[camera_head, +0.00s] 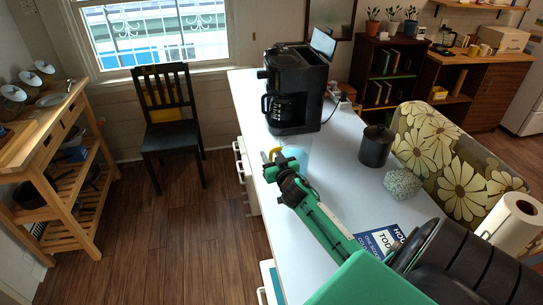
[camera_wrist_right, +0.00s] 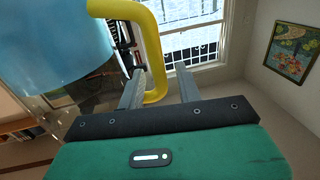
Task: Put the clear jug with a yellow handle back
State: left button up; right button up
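The clear jug (camera_head: 299,152) with a yellow handle (camera_head: 273,153) is at the left edge of the white counter, in front of the coffee maker. My right gripper (camera_head: 283,164) is at its handle and covers part of it in the head view. In the right wrist view the bluish jug body (camera_wrist_right: 55,40) fills the upper left. Its yellow handle (camera_wrist_right: 152,45) runs down between my two fingers (camera_wrist_right: 160,88), which stand apart. A gap shows between the handle and the right finger. Whether the left finger touches it I cannot tell. My left gripper is out of view.
The black coffee maker (camera_head: 296,85) with its carafe stands behind the jug. A black canister (camera_head: 376,146), a speckled box (camera_head: 402,184) and a blue sign (camera_head: 383,241) are further right on the counter (camera_head: 340,180). A wooden cart (camera_head: 62,150) and black chair (camera_head: 170,115) stand left.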

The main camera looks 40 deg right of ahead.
jog(key=shift+f, duration=0.15)
jog(key=p+v, duration=0.3)
jog(key=v, duration=1.1)
jog(key=shift+a, duration=0.1)
dwell(0.3)
